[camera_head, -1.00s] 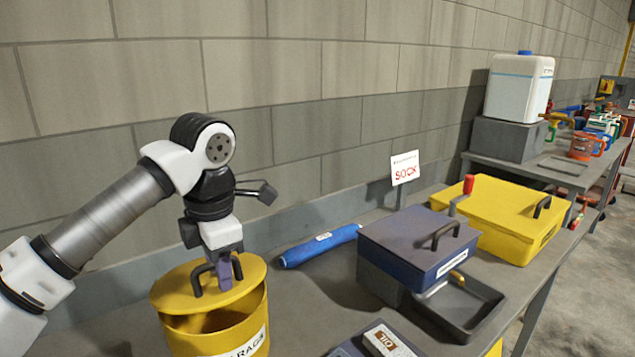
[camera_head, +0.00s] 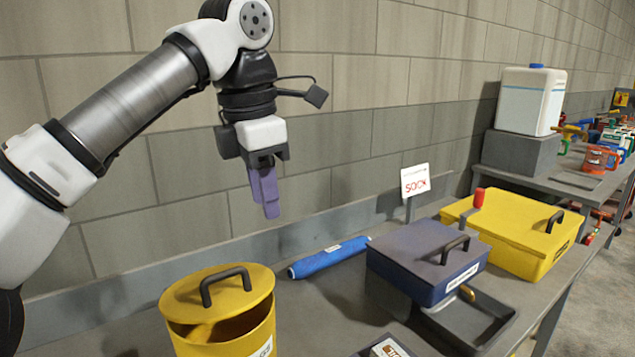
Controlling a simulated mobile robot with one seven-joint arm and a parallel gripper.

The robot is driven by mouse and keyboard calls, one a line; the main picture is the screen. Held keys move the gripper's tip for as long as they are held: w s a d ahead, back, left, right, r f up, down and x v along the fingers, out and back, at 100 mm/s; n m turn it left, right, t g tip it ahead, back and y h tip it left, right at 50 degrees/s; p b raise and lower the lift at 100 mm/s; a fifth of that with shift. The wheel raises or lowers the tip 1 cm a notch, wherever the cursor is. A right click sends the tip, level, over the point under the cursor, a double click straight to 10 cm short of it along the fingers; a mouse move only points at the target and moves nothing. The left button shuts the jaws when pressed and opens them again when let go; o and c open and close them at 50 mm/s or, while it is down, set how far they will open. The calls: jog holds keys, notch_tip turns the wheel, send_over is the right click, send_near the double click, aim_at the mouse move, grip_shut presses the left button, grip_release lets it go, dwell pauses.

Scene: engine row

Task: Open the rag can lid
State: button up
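The yellow rag can (camera_head: 238,335) stands at the lower left of the head view, with part of its white label showing. Its yellow lid (camera_head: 245,288) has a dark arched handle (camera_head: 224,284). A gap at the front left between lid and rim shows the can's inside, so the lid sits partly open. My gripper (camera_head: 268,205) hangs above and slightly right of the lid, apart from the handle, with nothing seen in it. Its purple fingers overlap in this view, so their spacing is unclear.
A blue roll (camera_head: 328,258) lies on the bench right of the can. A blue-lidded box (camera_head: 420,262), a dark tray (camera_head: 478,325) and a yellow box (camera_head: 515,230) stand farther right. A SOCK sign (camera_head: 415,181) stands behind. The wall runs behind the bench.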

jog(key=s+d+r+m+h, duration=0.1)
jog(key=s+d+r, duration=0.1)
jog(key=d, duration=0.5)
jog(key=shift+s+m+h, duration=0.35)
jog(key=shift+m+h, duration=0.05)
